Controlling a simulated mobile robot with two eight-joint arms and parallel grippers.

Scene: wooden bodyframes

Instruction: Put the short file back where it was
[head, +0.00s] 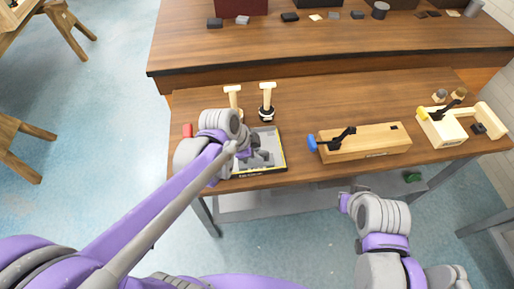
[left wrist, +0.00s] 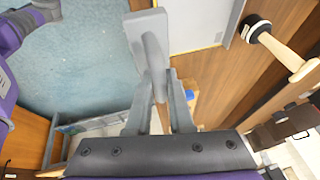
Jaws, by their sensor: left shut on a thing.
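In the left wrist view, the left gripper (left wrist: 156,88) is shut on a grey, flat-ended piece (left wrist: 150,42), which seems to be the short file. A narrow brown part shows between the fingers, perhaps its handle. The tray (left wrist: 195,22) lies just beyond it there. In the head view the arm hides the file and the tray's left part. My right gripper (head: 346,203) is low, in front of the bench; its jaws are unclear.
A wooden block with a blue knob (head: 365,144) is to the right, with bare bench (head: 300,116) between.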

